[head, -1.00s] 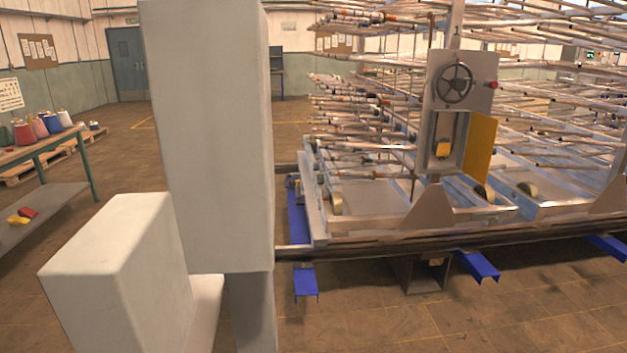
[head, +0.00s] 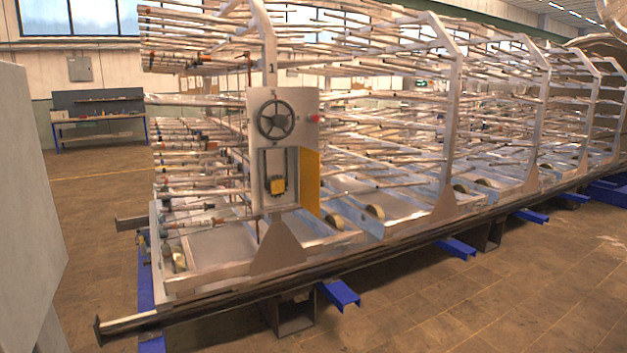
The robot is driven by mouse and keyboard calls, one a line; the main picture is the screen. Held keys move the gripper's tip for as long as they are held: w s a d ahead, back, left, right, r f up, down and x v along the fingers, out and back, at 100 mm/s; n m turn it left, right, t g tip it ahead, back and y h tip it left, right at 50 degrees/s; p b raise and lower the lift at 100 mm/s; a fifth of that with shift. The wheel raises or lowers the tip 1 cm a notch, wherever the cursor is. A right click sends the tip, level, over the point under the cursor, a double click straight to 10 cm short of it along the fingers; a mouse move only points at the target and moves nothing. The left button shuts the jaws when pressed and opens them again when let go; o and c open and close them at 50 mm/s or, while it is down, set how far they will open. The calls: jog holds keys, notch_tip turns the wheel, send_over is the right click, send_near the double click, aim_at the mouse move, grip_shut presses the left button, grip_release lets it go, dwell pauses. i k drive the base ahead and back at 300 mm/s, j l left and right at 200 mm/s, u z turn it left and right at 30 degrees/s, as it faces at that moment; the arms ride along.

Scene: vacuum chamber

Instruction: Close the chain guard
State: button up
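The chain guard (head: 309,181) is a yellow panel on the right side of an upright grey control plate (head: 298,104) in the head view. It stands swung open, beside a recessed opening in the plate. Inside the opening a yellow part (head: 277,186) shows, with a dark part around it. A dark handwheel (head: 276,120) sits above the opening, with a red knob (head: 313,118) to its right. My gripper is not in view.
A long metal rack (head: 400,150) of many rods stands behind the plate on a low frame. Blue feet (head: 340,294) and a rail end (head: 110,327) stick out at floor level. The brown floor (head: 480,310) in front is clear. A workbench (head: 98,128) stands far left.

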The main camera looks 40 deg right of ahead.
aim_at(311, 183)
jog(key=i+l, duration=0.15)
jog(key=l, duration=0.65)
jog(key=i+l+u, duration=0.1)
jog(key=l, duration=0.75)
jog(key=i+l, duration=0.15)
jog(key=l, duration=0.65)
jog(key=i+l+u, duration=0.15)
jog(key=l, duration=1.55)
jog(key=i+l, duration=0.1)
jog(key=i+l+z, duration=0.1)
jog(key=l, duration=0.25)
jog(key=i+l+z, duration=0.3)
jog(key=k+j, duration=0.05)
